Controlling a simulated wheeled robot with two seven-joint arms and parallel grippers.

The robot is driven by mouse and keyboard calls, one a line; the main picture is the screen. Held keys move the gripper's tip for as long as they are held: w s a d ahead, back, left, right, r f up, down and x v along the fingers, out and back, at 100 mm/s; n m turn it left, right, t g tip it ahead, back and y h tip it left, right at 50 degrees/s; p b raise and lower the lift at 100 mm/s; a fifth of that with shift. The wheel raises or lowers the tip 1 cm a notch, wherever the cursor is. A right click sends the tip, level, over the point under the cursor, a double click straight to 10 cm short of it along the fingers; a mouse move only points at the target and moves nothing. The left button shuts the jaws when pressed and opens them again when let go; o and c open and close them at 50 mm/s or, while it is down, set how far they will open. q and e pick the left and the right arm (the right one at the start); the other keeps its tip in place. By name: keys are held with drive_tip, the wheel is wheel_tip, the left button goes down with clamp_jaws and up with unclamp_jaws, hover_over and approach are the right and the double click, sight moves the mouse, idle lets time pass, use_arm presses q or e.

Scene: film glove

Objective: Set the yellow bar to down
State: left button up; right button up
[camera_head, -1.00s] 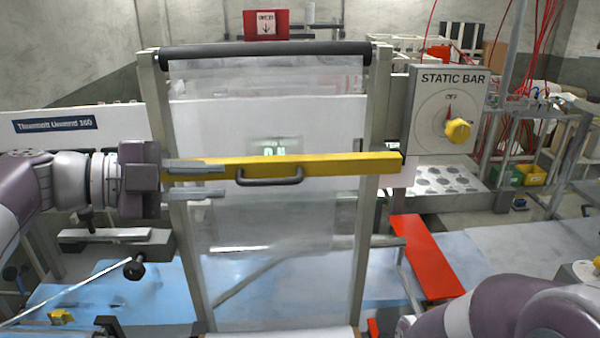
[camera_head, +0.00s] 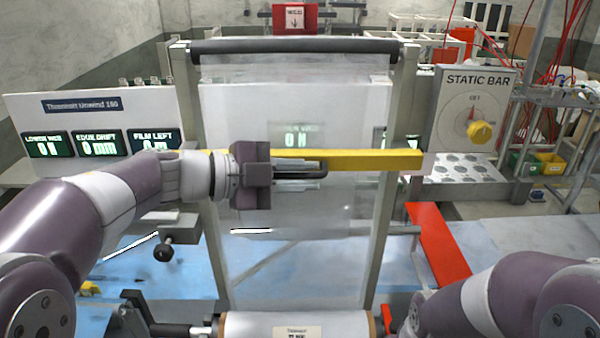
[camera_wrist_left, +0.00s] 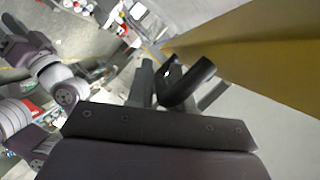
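The yellow bar (camera_head: 375,160) lies level across the clear film, between the two upright posts, in the head view. Its dark handle (camera_head: 322,172) is partly hidden by my left gripper (camera_head: 298,174), whose fingers reach right along it. In the left wrist view, the yellow bar (camera_wrist_left: 265,55) fills the upper right. The dark handle (camera_wrist_left: 188,85) shows between the spread fingers of my left gripper (camera_wrist_left: 178,88); firm contact is not visible. My right arm shows at the lower right of the head view, but its gripper is out of view.
The static bar panel (camera_head: 474,110) with a yellow knob (camera_head: 480,131) stands to the right. A dark roller (camera_head: 290,47) crosses the frame's top. A white film roll (camera_head: 255,326) is at the bottom. A red plate (camera_head: 438,245) lies at the right.

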use_arm(q)
clamp_jaws()
wheel_tip(320, 180, down, 11)
drive_tip(key=b, duration=0.7)
drive_tip(key=shift+r, duration=0.2)
drive_tip(key=shift+f, duration=0.1)
drive_tip(key=shift+o, duration=1)
unclamp_jaws()
